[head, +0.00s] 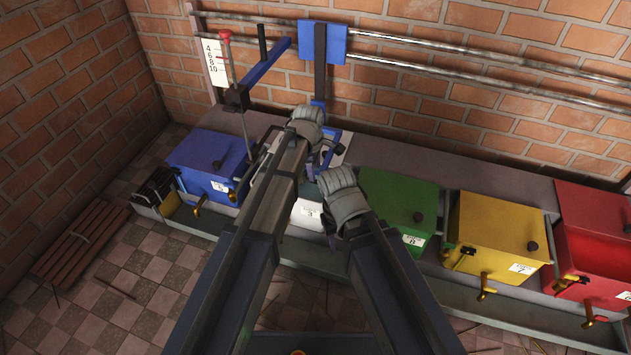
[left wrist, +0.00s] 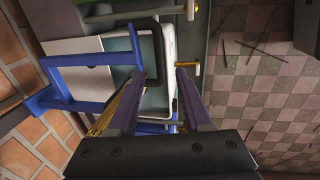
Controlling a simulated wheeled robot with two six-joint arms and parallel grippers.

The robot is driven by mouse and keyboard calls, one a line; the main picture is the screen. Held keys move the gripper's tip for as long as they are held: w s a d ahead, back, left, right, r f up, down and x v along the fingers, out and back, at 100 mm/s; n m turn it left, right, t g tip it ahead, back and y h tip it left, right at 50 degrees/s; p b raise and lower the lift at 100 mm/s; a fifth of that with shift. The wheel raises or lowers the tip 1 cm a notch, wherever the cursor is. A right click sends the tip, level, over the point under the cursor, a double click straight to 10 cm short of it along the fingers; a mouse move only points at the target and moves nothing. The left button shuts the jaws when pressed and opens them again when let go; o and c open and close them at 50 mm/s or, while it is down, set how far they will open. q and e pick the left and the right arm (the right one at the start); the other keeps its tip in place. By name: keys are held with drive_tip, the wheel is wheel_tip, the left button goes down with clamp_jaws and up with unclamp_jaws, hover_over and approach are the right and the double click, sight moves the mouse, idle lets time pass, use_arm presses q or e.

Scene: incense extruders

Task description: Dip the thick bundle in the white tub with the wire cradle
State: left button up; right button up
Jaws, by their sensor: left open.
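The white tub (head: 306,213) stands on the bench between the blue and green boxes, mostly covered by my arms. In the left wrist view its white rim (left wrist: 169,42) surrounds a grey-green inside, with a dark rounded frame at the opening. A blue frame (left wrist: 90,60) lies across the tub; I cannot tell whether it is part of the wire cradle.
A blue box (head: 208,165) stands left; green (head: 400,207), yellow (head: 497,238) and red (head: 595,240) boxes stand right. Brass taps stick out in front. A blue carriage (head: 322,42) hangs on the wall rails. A wooden slatted rack (head: 80,240) lies on the tiled floor.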

sight(316, 181)
use_arm(q)
drive_tip(key=f+b, duration=0.2)
drive_tip(key=w+f+b, duration=0.1)
drive_tip(key=f+b, duration=0.1)
drive_tip(key=f, duration=0.1)
drive_tip(key=shift+d+f+b, duration=0.2)
drive_tip(key=shift+f+b, duration=0.1)
drive_tip(key=shift+b, duration=0.05)
drive_tip(key=shift+r, duration=0.1)
clamp_jaws()
idle(1.1)
